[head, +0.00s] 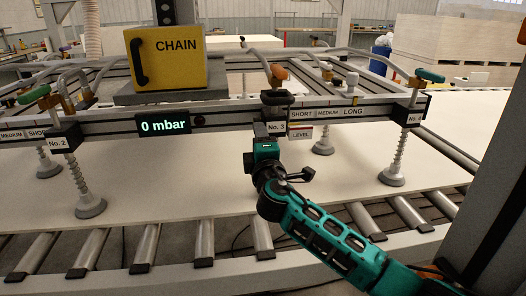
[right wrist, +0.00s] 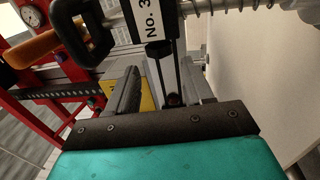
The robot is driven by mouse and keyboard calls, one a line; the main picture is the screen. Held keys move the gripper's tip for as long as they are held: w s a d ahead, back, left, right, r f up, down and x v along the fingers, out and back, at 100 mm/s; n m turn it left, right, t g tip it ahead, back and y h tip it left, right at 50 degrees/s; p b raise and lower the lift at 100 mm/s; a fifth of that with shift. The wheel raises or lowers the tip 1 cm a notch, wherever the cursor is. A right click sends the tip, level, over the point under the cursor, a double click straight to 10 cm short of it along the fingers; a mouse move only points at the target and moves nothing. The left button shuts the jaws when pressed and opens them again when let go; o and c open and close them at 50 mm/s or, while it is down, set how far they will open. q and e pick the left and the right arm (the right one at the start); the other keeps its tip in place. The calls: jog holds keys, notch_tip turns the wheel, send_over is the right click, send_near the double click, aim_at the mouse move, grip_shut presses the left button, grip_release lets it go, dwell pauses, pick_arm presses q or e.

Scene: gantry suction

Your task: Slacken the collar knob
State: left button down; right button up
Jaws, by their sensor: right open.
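The No. 3 collar (head: 277,128) sits on the front rail of the suction frame, with a black loop-shaped part (head: 277,97) on top. In the right wrist view the No. 3 collar block (right wrist: 152,22) is close, with the black loop (right wrist: 88,38) at its left. A small dark round end, perhaps the collar knob (right wrist: 172,100), shows low between my fingers; I cannot tell for sure. My right gripper (head: 265,152) is just below and in front of the collar. It also shows in the right wrist view (right wrist: 158,88), open, with nothing clearly held. My left gripper is not in view.
A yellow CHAIN box (head: 166,58) and a 0 mbar display (head: 163,124) are left of the collar. Collars No. 2 (head: 62,140) and No. 4 (head: 410,115) carry suction cups over a pale board (head: 240,195) on rollers. An orange handle (right wrist: 45,46) is near the loop.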

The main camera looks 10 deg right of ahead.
jog(key=shift+s+f, duration=0.15)
jog(key=shift+s, duration=1.15)
jog(key=shift+s+f, duration=0.15)
jog(key=shift+s, duration=1.15)
jog(key=shift+o, duration=0.2)
jog(key=shift+o, duration=1.3)
jog(key=shift+w+a+f+h+b, duration=0.1)
jog(key=shift+a+h+b, duration=0.15)
jog(key=shift+h+b, duration=0.1)
jog(key=a+m+g+h+b, duration=0.2)
jog(key=a+m+h+b, duration=0.3)
jog(key=h, duration=0.2)
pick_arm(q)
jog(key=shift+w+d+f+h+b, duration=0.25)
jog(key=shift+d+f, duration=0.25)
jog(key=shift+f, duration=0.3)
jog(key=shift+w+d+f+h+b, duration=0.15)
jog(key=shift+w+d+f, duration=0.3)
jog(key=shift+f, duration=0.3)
pick_arm(e)
jog(key=shift+r+x, duration=0.15)
jog(key=shift+x, duration=2.85)
jog(key=shift+r+x, duration=0.1)
jog(key=shift+x, duration=2.95)
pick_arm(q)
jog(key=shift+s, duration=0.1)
pick_arm(e)
jog(key=shift+c, duration=0.3)
